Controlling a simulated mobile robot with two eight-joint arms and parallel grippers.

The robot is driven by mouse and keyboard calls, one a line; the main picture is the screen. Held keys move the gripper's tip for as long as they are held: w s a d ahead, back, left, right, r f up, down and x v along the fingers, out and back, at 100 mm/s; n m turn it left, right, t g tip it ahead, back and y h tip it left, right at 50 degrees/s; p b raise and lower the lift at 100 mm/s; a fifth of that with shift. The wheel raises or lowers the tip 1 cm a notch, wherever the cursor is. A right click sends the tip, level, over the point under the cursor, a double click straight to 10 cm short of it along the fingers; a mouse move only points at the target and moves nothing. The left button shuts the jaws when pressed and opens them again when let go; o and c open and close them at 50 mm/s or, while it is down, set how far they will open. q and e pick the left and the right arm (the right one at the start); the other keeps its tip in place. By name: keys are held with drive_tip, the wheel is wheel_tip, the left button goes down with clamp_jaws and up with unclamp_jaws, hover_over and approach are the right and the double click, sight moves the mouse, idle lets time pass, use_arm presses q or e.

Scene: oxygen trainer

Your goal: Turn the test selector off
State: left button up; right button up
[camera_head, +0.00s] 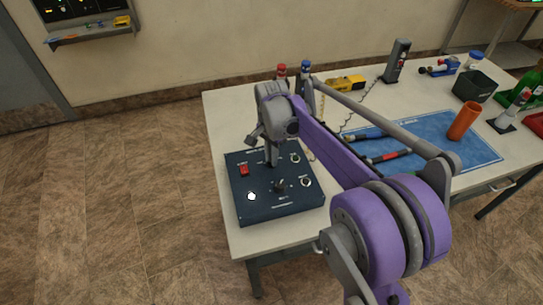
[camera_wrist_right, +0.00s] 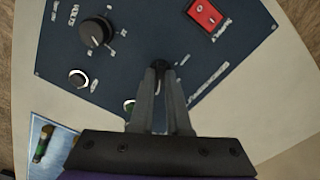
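The dark blue control panel (camera_head: 235,212) lies on the near left of the table and fills much of the right wrist view (camera_wrist_right: 130,50). My right gripper (camera_head: 272,163) points down at its far middle part. In the right wrist view its fingers (camera_wrist_right: 159,72) come close together on both sides of a small black knob (camera_wrist_right: 158,65), probably the test selector; its label is not readable and the fingers hide most of it. A larger black pointer knob (camera_head: 280,185) stands nearer the panel's middle, also in the wrist view (camera_wrist_right: 96,32). My left gripper is not in view.
Red and blue-capped items (camera_head: 306,68) stand behind my gripper. A blue mat (camera_head: 430,138) with probes and an orange cup (camera_head: 463,121) lie to the right.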

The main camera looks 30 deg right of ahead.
clamp_jaws()
drive_tip(key=shift+n, duration=0.3)
drive_tip(key=n+p, duration=0.1)
drive_tip(key=n, duration=0.3)
drive_tip(key=shift+n, duration=0.3)
drive_tip(key=n, duration=0.6)
drive_tip(key=shift+n, duration=0.4)
drive_tip(key=o, duration=0.5)
unclamp_jaws()
wheel_tip(320, 180, up, 11)
drive_tip(key=shift+f+p, duration=0.1)
drive_tip(key=shift+p, duration=0.6)
